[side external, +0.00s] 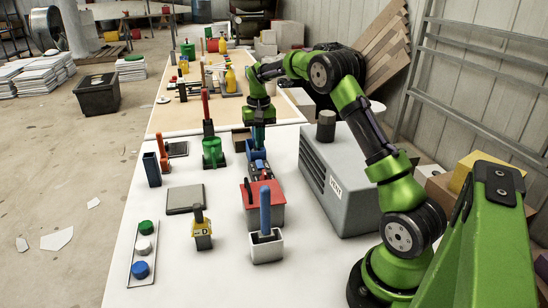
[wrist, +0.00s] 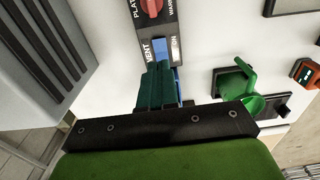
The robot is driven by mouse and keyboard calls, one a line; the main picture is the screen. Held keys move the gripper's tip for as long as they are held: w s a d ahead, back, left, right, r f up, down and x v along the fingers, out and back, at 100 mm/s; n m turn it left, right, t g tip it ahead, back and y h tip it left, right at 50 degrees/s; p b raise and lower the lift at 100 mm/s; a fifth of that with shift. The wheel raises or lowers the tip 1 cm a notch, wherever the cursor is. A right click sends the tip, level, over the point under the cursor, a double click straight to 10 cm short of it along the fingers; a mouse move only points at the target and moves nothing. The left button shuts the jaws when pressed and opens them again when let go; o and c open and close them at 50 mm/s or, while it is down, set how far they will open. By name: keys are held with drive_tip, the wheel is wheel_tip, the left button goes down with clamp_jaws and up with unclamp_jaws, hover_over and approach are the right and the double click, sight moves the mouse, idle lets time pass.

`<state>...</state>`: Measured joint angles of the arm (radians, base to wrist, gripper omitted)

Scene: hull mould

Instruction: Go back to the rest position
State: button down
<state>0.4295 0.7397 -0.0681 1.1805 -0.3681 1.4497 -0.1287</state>
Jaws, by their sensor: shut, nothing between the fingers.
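My gripper (side external: 258,140) points down over the white table, at the far end of a row of devices. Its dark teal fingers are together with nothing between them, and they also show in the wrist view (wrist: 159,82). They are beside a blue rocker switch (wrist: 159,52) on a dark panel (wrist: 143,24) marked VENT and ON. I cannot tell whether the fingertips touch the switch. A red knob (wrist: 151,7) sits on the same panel, at the top edge of the wrist view.
A green device (side external: 212,152), a red-topped box (side external: 262,203) and a white holder with a blue handle (side external: 266,245) stand nearby. The button strip (side external: 142,253) lies at front left.

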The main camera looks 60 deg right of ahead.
drive_tip(key=s+a+r+n+t, duration=0.1)
drive_tip(key=s+a+r, duration=0.3)
drive_tip(key=s+a, duration=0.4)
drive_tip(key=s+a+r+n+t+y, duration=0.1)
drive_tip(key=s+a+r+n+t, duration=0.1)
drive_tip(key=s+a, duration=0.5)
drive_tip(key=s+a+r+n+t+y, duration=0.1)
drive_tip(key=s+a+r+t, duration=0.3)
drive_tip(key=a, duration=0.8)
drive_tip(key=s+r+n, duration=0.1)
drive_tip(key=s+r, duration=0.1)
drive_tip(key=s, duration=0.2)
drive_tip(key=shift+s+r, duration=0.35)
drive_tip(key=shift+r, duration=0.05)
drive_tip(key=shift+a, duration=0.1)
